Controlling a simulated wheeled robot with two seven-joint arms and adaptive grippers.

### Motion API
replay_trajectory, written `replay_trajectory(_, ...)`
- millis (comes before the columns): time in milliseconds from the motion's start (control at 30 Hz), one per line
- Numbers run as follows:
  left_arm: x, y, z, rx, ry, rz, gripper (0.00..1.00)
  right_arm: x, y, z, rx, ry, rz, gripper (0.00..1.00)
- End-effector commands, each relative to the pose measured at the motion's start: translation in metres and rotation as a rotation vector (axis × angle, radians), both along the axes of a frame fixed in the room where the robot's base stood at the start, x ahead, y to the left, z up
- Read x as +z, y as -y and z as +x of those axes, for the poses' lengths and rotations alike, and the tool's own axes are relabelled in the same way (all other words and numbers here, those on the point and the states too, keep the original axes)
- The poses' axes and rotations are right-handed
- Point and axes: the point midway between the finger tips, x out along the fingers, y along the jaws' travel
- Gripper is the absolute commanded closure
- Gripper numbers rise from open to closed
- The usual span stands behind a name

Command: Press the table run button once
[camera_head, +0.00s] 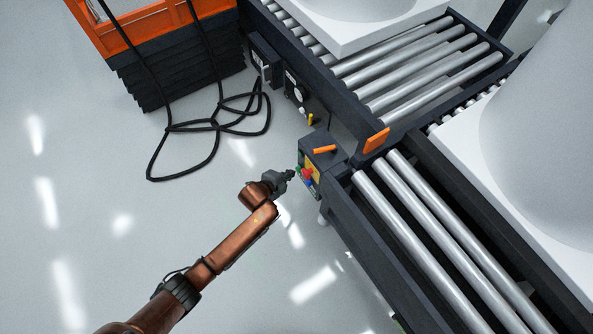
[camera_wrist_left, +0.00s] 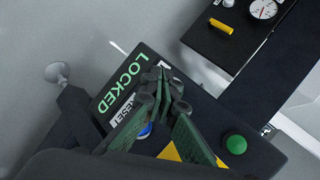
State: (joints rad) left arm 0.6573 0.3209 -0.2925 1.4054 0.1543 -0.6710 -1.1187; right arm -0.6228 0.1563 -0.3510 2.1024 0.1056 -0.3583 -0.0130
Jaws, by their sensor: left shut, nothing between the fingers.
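A dark control box (camera_head: 322,150) with buttons on its side stands at the corner of the roller table. In the head view a green button, a red button (camera_head: 308,174) and a blue button show on it. My left gripper (camera_head: 290,174) is shut and empty, close in front of this panel; contact cannot be told. In the left wrist view my left gripper (camera_wrist_left: 163,75) covers part of the panel. The green button (camera_wrist_left: 236,144) is clear of the fingers, and the blue button (camera_wrist_left: 145,130) is partly hidden beside a RESET label. No run label is readable.
Roller tables (camera_head: 410,240) carry large white pieces on the right. A second box with a gauge (camera_wrist_left: 263,9) and yellow lever (camera_wrist_left: 220,26) sits beside the panel. Black hoses (camera_head: 190,127) lie on the floor by an orange-topped lift (camera_head: 150,25). Floor at left is clear.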

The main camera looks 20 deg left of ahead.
Motion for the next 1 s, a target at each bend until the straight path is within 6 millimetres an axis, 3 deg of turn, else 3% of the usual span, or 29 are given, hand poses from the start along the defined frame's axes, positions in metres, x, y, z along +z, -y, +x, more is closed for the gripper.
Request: replay_trajectory(1000,0.0008,0.0051,0.0063,0.0,0.0,0.0,1.0,0.0007,-0.001,-0.0014,-0.004,-0.002,0.002,0.7)
